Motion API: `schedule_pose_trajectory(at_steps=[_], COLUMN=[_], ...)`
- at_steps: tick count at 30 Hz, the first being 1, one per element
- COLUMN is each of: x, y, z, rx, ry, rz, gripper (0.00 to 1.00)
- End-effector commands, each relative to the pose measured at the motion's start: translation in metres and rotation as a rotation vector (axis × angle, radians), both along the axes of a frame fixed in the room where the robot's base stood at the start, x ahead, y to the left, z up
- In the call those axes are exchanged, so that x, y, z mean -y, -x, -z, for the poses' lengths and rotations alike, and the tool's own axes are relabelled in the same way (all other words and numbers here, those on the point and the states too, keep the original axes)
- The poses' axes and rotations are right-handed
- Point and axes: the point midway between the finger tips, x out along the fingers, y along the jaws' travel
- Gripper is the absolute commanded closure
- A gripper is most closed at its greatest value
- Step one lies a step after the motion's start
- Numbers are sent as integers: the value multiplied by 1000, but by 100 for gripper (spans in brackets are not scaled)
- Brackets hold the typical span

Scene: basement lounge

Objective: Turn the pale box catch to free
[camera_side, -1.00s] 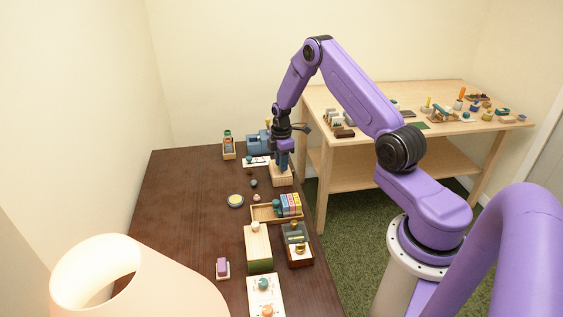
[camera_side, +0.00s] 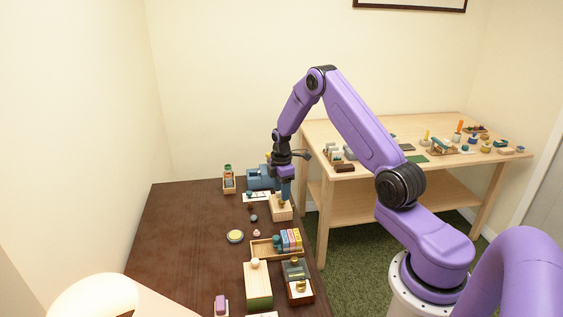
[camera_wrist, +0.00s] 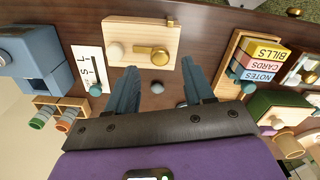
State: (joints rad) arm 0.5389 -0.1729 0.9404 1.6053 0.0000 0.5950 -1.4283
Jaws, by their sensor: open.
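The pale box (camera_wrist: 145,30) lies ahead of my fingertips in the wrist view. It also shows in the side view (camera_side: 281,210), at the table's right edge. On its face is a brass catch (camera_wrist: 158,56), a round disc with a short bar pointing left in the wrist view. A pale round knob (camera_wrist: 115,50) sits left of the catch. My gripper (camera_wrist: 160,84) is open and empty, its two blue-grey fingers apart. In the side view my gripper (camera_side: 286,196) is down at the box; whether it touches is unclear.
A tray (camera_wrist: 230,49) of labelled blocks stands right of the pale box in the wrist view. A white card (camera_wrist: 88,52) and blue machine (camera_wrist: 35,55) are left. A small grey ball (camera_wrist: 157,87) lies between my fingers. The dark table's left side is mostly clear (camera_side: 180,230).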

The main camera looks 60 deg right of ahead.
Motion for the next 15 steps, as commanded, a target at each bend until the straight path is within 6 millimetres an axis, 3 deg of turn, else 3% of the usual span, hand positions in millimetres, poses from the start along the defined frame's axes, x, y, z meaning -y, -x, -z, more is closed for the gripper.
schedule_pose_trajectory(at_steps=[15], x=[0], y=[-1], z=[-109], rx=[5], ry=[2], rz=[-1], gripper=[48])
